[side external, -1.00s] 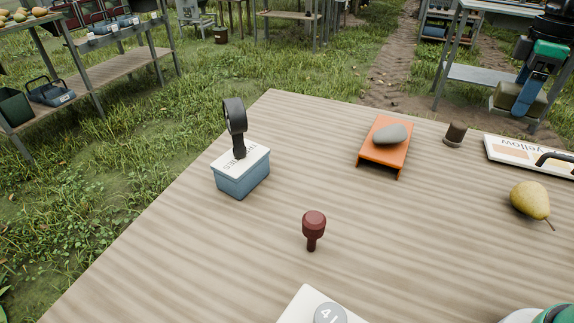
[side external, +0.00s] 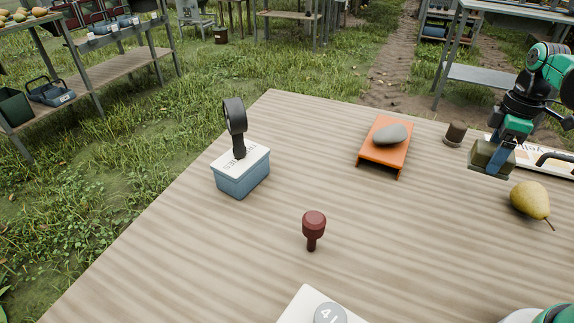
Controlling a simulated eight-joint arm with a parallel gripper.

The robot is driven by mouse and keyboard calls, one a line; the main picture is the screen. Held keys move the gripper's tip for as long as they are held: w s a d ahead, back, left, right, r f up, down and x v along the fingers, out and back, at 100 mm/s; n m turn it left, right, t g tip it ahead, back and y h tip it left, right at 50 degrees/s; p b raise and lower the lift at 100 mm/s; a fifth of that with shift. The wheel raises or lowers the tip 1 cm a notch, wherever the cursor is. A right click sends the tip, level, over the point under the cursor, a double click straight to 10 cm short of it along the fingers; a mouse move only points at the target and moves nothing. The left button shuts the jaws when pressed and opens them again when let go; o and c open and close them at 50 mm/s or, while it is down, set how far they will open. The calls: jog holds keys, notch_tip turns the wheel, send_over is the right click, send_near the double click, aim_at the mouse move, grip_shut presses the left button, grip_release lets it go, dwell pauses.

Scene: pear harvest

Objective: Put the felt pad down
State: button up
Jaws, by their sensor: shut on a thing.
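My gripper (side external: 500,160) is at the right, over the table's far right part. It is shut on a boxy olive-tan block with a grey underside, which looks to be the felt pad (side external: 484,158). The pad appears to be held above the tabletop, just behind and left of the yellow pear (side external: 529,199). One blue finger shows against the pad; the other is hidden.
An orange stand (side external: 384,152) bears a grey stone (side external: 390,134). A dark brown cup (side external: 455,133) and a partly covered sign board (side external: 545,158) are near the pad. A red stamp (side external: 314,224) and a blue box (side external: 242,176) stand further left. The wooden table's middle (side external: 410,235) is clear.

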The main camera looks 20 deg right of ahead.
aim_at(467, 199)
notch_tip(467, 199, down, 8)
jog(key=shift+f, duration=0.15)
dwell(0.3)
jog(key=shift+f, duration=0.15)
jog(key=o, duration=1.3)
notch_tip(467, 199, up, 5)
jog(key=shift+r, duration=0.15)
jog(key=a+r+m+t, duration=0.3)
jog(key=a, duration=0.4)
jog(key=a+r+m+t, duration=0.3)
jog(key=a+r, duration=0.1)
jog(key=a, duration=0.4)
jog(key=shift+a+r+m+t, duration=0.2)
jog(key=shift+m+t, duration=0.1)
jog(key=shift+m, duration=0.1)
jog(key=shift+o, duration=0.2)
jog(key=shift+s+a+m+t, duration=0.25)
jog(key=shift+a+m+t, duration=0.05)
jog(key=shift+a+m, duration=0.15)
